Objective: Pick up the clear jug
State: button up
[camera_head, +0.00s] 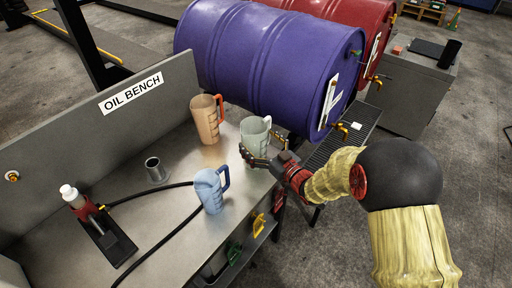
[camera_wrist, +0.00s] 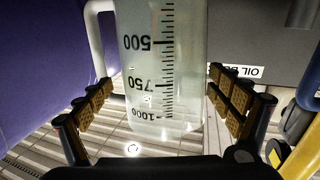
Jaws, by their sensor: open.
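The clear jug (camera_head: 256,132) stands upright on the oil bench, near its right edge below the purple drum. In the wrist view the jug (camera_wrist: 165,50) appears upside down, with black 500, 750 and 1000 marks, and its pale handle (camera_wrist: 94,40) is on the left. My gripper (camera_head: 256,154) is at the jug from the near side. In the wrist view my gripper (camera_wrist: 162,98) is open, with one padded finger on each side of the jug. A narrow gap shows at the left finger; I cannot tell whether the right finger touches.
An orange jug (camera_head: 207,120) stands behind left, and a blue jug (camera_head: 210,190) stands in front left. The purple drum (camera_head: 255,55) lies close behind the clear jug.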

jog(key=shift+x, duration=0.8)
jog(key=shift+c, duration=0.5)
jog(key=c, duration=1.1)
jog(key=shift+r, duration=0.15)
jog(key=shift+c, duration=0.6)
